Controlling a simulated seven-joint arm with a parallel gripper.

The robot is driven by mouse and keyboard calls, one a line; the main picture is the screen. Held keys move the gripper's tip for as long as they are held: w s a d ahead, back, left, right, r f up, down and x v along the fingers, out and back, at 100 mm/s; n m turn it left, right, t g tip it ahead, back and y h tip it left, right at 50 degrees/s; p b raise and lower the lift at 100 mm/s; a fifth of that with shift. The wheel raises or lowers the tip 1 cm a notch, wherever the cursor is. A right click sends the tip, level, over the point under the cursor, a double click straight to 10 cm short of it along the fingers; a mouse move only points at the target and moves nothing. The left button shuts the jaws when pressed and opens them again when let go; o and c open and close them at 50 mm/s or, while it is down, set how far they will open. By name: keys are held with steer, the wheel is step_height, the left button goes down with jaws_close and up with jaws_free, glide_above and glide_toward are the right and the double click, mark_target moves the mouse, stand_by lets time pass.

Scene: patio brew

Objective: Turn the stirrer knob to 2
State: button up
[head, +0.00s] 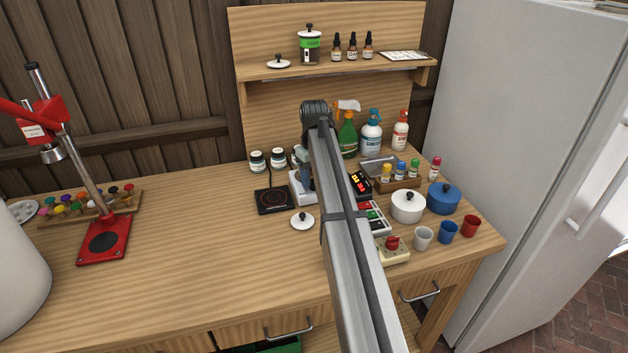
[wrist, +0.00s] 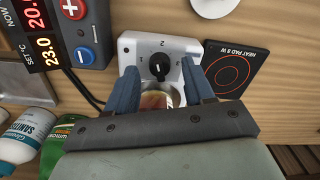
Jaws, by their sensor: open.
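The stirrer is a white box (wrist: 135,46) with a round black knob (wrist: 160,66) on its face, in the wrist view. A printed 2 stands above the knob, with smaller marks to its sides. The knob has a short pale pointer line; I cannot tell surely which mark it points at. My gripper (wrist: 159,68) is open, its two blue fingers on either side of the knob with gaps between. A vessel with amber contents (wrist: 157,98) shows between the fingers, below the knob. In the head view the stirrer (head: 298,190) is partly hidden behind my arm.
A black heat pad (wrist: 237,68) lies right of the stirrer in the wrist view. A temperature controller (wrist: 45,25) is at left, with a cable towards the stirrer. Spray bottles (head: 347,138) stand behind. A white lid (head: 302,222) lies in front; the bench's left-centre is clear.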

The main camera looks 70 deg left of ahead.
steer(key=shift+f, duration=0.65)
jaws_close()
